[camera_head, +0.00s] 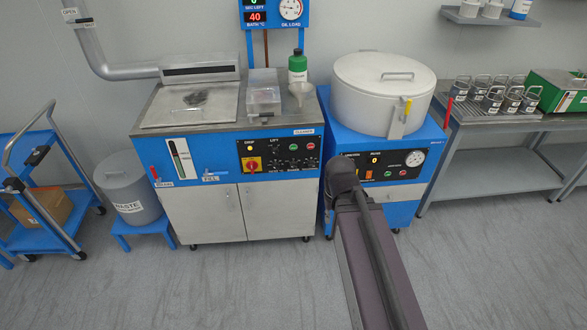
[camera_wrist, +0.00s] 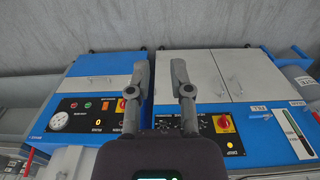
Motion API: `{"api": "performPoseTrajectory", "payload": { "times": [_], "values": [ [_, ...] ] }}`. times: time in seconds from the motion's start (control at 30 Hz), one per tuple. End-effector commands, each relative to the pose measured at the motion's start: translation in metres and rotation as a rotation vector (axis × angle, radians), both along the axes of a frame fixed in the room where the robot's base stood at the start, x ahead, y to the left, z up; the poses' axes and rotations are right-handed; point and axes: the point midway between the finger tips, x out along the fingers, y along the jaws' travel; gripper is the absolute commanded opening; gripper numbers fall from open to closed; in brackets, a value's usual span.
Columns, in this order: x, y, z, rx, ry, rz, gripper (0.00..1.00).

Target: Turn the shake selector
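The blue cleaner machine's black control panel (camera_head: 280,154) carries a red-and-yellow switch (camera_head: 252,165), a lit yellow lamp, green and red buttons and small dark controls. Their labels are too small to tell which is the shake selector. In the wrist view, upside down, this panel (camera_wrist: 207,123) lies right of and partly behind my right finger. My gripper (camera_wrist: 160,75) is open and empty, its two grey fingers apart. They stand in front of the machines, over the gap between them, and I see no contact.
The second blue machine (camera_head: 340,130) with a round white lid (camera_head: 384,82) stands right of the cleaner; my arm hides part of its front. A waste bin (camera_head: 128,190) and blue cart (camera_head: 40,195) are at left, a metal bench (camera_head: 510,180) at right. The front floor is clear.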

Motion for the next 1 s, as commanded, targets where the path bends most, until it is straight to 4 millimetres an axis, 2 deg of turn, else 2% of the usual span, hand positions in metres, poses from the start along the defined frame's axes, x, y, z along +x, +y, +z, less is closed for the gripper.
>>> {"api": "performPoseTrajectory", "payload": {
  "times": [0.03, 0.1, 0.13, 0.37, 0.6, 1.0],
  "values": [
    [0.002, -0.001, -0.003, -0.005, -0.006, 0.006, 0.56],
    [0.006, -0.003, -0.008, -0.019, -0.018, 0.021, 0.77],
    [0.008, -0.004, -0.011, -0.028, -0.025, 0.029, 0.78],
    [0.037, -0.02, -0.041, -0.146, -0.118, 0.157, 0.78],
    [0.08, -0.041, -0.072, -0.342, -0.236, 0.366, 0.78],
    [0.149, -0.06, -0.104, -0.714, -0.363, 0.759, 0.78]
  ]
}}
